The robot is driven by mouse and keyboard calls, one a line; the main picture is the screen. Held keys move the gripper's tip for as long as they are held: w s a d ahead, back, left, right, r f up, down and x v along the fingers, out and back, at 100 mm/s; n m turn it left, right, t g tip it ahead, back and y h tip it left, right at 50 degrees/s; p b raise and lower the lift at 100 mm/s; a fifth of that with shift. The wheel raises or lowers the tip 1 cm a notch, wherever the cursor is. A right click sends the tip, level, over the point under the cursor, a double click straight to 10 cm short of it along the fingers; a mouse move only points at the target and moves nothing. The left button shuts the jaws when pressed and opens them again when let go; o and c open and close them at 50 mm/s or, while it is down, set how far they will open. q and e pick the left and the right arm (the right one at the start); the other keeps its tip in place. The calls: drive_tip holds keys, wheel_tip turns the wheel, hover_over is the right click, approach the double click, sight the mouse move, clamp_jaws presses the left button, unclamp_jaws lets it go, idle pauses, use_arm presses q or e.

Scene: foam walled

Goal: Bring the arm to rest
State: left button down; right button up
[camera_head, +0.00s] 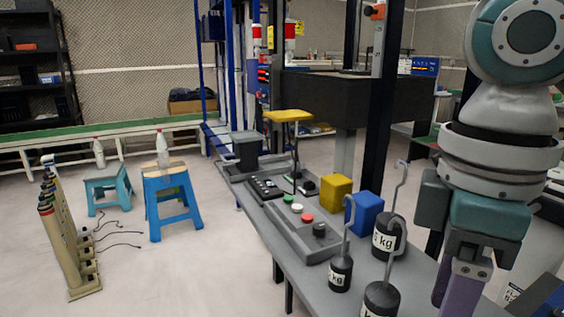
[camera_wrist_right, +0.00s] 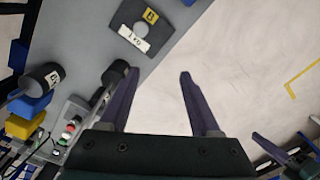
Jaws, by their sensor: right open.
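My right arm comes down at the right of the head view, with its gripper (camera_head: 458,285) pointing downward beside the grey table (camera_head: 255,205). Its purple fingers partly leave that frame. In the right wrist view the fingers of this gripper (camera_wrist_right: 157,75) are spread apart with nothing between them. A purple finger-like part at the lower right of the wrist view looks like my left gripper (camera_wrist_right: 275,150); its opening is unclear. The left gripper does not show in the head view.
Hooked kg weights (camera_head: 388,240) stand on the table near the right arm. A blue cube (camera_head: 366,212), a yellow cube (camera_head: 336,190) and a button box (camera_head: 308,235) are farther along. Black posts rise behind. Blue stools (camera_head: 170,200) stand on open floor at left.

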drive_tip(key=s+a+r+m+t+y+p, duration=0.2)
drive_tip(key=s+a+r+y+p, duration=0.1)
drive_tip(key=s+a+p, duration=0.4)
drive_tip(key=s+d+r+m+t+h+p, duration=0.25)
drive_tip(key=s+d+r+m+p, duration=0.35)
drive_tip(key=s+d+m+p, duration=0.3)
use_arm(q)
wheel_tip(320, 180, up, 54)
drive_tip(key=p, duration=3.5)
drive_tip(key=shift+f+p, duration=0.25)
drive_tip(key=shift+p, duration=0.15)
use_arm(e)
wheel_tip(320, 180, up, 36)
drive_tip(key=w+d+n, duration=0.1)
drive_tip(key=shift+w+r+n+g, duration=0.15)
drive_tip(key=shift+r+n+g, duration=0.05)
drive_tip(key=shift+n+g, duration=0.15)
